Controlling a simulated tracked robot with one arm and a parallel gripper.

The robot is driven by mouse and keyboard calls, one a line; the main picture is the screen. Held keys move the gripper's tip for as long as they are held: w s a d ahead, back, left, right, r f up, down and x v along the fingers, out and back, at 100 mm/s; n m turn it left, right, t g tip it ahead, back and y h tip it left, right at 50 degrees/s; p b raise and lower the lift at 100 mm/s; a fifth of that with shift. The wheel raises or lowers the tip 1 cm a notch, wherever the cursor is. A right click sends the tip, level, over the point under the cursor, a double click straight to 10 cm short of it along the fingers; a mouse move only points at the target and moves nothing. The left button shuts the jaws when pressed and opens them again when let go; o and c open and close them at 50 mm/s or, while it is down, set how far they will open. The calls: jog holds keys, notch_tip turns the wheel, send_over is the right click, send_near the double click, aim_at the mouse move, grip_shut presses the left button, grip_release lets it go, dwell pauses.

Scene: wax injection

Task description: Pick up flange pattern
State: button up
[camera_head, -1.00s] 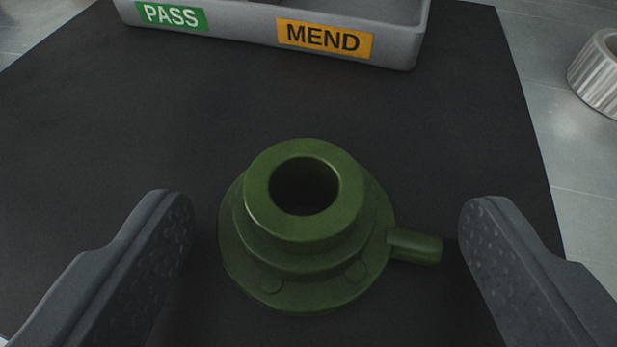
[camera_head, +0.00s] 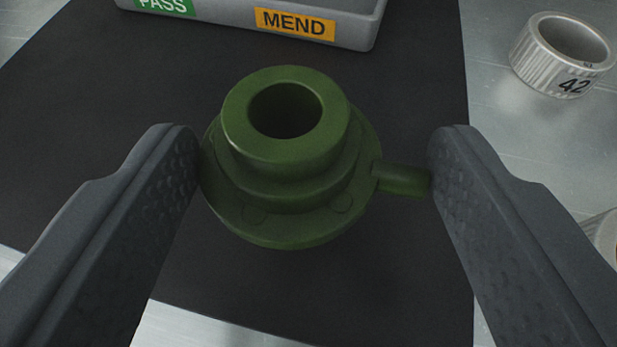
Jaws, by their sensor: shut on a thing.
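The flange pattern (camera_head: 295,195) is a green stepped round part with a central bore, a wide lower flange and a short stub on its right side. It stands upright over the black mat (camera_head: 400,285). My gripper (camera_head: 313,165) is shut on it. The left finger meets the rim of the flange and the right finger meets the end of the stub. The underside of the pattern is hidden, so I cannot tell whether it rests on the mat or is clear of it.
A grey tray (camera_head: 225,22) with a green PASS label and an orange MEND label stands at the back of the mat. A ribbed metal ring (camera_head: 545,70) marked 42 is on the grey surface at right. Another pale object (camera_head: 604,238) is cut off at the right edge.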

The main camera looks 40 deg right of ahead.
jog(key=s, duration=0.3)
jog(key=s+b, duration=0.1)
jog(key=s, duration=0.7)
jog(key=shift+s+d+r+b, duration=0.25)
jog(key=shift+d+r+b, duration=0.05)
jog(key=shift+d+r, duration=0.1)
jog(key=s+b, duration=0.1)
jog(key=b, duration=0.2)
jog(key=shift+s+d+b, duration=0.1)
jog(key=shift+s+b, duration=0.15)
jog(key=shift+b, duration=0.05)
jog(key=b, duration=0.1)
jog(key=s+b, duration=0.1)
jog(key=b, duration=0.1)
jog(key=shift+s+r, duration=0.25)
jog(key=shift+r, duration=0.1)
